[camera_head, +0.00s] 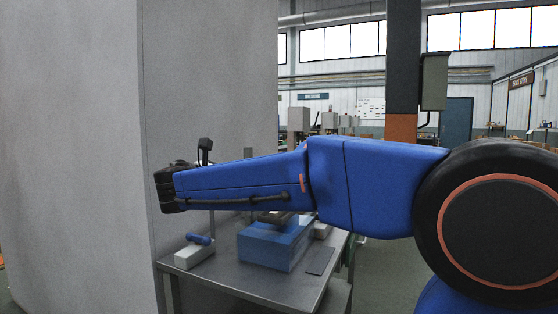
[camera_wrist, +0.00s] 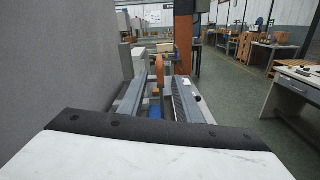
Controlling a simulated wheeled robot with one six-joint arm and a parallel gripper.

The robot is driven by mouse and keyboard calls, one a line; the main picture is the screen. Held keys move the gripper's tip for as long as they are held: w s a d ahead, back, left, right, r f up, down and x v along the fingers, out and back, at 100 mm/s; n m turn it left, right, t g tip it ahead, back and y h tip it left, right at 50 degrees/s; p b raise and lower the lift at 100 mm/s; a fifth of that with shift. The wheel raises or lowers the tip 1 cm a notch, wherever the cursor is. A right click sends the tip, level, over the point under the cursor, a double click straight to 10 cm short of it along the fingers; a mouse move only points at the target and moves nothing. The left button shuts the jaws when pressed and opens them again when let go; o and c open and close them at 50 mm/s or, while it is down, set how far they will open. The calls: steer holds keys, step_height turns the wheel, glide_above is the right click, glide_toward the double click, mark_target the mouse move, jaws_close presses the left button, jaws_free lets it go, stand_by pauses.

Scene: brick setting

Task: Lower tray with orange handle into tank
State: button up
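A blue box-shaped tank (camera_head: 268,246) stands on a grey metal table in the head view, its top partly hidden behind my blue arm. In the wrist view a small upright orange piece (camera_wrist: 157,92) shows between two long grey bars, with a patch of blue just below it. It looks like the orange handle, but the tray itself is not clear. My gripper's fingers cannot be made out in the head view, where my arm covers that area. Whether anything is held cannot be told.
The grey table (camera_head: 240,287) also holds a pale block with a blue handle (camera_head: 195,252) at the left and a dark flat plate (camera_head: 321,261) at the right. A tall grey wall (camera_head: 75,150) stands close on the left. Open floor (camera_wrist: 236,85) lies right of the table.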

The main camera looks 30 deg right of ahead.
steer(key=x, duration=1.8)
steer(key=shift+r, duration=0.1)
